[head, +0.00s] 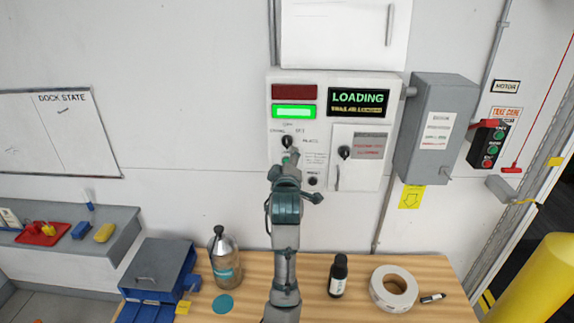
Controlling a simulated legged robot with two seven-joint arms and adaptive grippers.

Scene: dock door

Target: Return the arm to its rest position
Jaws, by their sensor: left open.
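My left arm rises from the bottom middle of the head view. Its gripper (289,158) is raised in front of the wall control panel (317,118), just below a black selector knob (287,142). The gripper is open; I see nothing held in it. I cannot tell whether its fingertips touch the panel. The arm hides part of the panel's lower left. A green lamp is lit and the display (358,101) reads LOADING. My right gripper is not in view.
A wooden bench (345,310) below holds a bottle (224,259), a dark bottle (338,277), a tape roll (393,288) and a blue box (158,266). A grey box (436,125) and button station (488,144) are right; a yellow post (545,285) stands lower right.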

